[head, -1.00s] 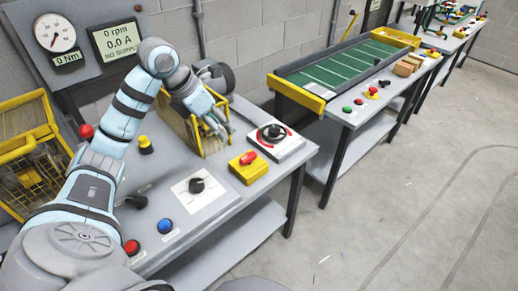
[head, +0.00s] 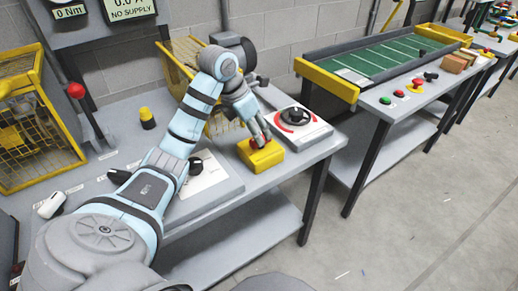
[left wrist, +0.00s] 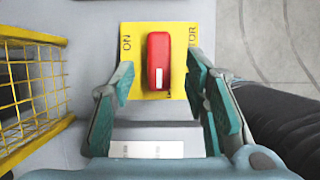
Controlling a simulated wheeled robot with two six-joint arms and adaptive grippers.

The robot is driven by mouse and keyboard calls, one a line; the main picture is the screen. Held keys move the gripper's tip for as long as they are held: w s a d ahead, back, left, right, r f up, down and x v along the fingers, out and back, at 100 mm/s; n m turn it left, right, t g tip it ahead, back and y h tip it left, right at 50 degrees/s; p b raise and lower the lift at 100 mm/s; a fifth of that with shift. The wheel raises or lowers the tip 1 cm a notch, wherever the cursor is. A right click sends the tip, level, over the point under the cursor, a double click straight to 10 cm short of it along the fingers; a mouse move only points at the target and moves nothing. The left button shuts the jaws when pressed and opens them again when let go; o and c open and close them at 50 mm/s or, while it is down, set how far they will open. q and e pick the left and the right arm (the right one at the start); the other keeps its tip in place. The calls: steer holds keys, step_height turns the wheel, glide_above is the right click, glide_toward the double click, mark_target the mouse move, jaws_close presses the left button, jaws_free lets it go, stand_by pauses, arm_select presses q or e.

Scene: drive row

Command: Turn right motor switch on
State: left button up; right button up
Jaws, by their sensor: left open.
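The right motor switch is a yellow box (head: 262,156) with a red rocker or handle (left wrist: 158,60) on top, near the front right of the bench. In the left wrist view its yellow plate (left wrist: 131,72) reads "ON" at the left and partly "...TOR" at the right. My left gripper (head: 260,138) is over the switch, pointing down at it. In the left wrist view the left gripper (left wrist: 160,92) is open, with one finger on each side of the red handle's near end. I cannot tell whether a finger touches it. My right gripper is not in view.
A black rotary knob on a white and red plate (head: 318,133) sits right of the switch. A yellow mesh guard (head: 180,68) stands behind my arm, and another (head: 45,150) at the left. A second bench with a green conveyor (head: 375,60) stands beyond a gap.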

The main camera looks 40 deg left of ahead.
arm_select(q)
steer(key=x, duration=0.3)
steer(key=shift+f, duration=0.1)
jaws_close()
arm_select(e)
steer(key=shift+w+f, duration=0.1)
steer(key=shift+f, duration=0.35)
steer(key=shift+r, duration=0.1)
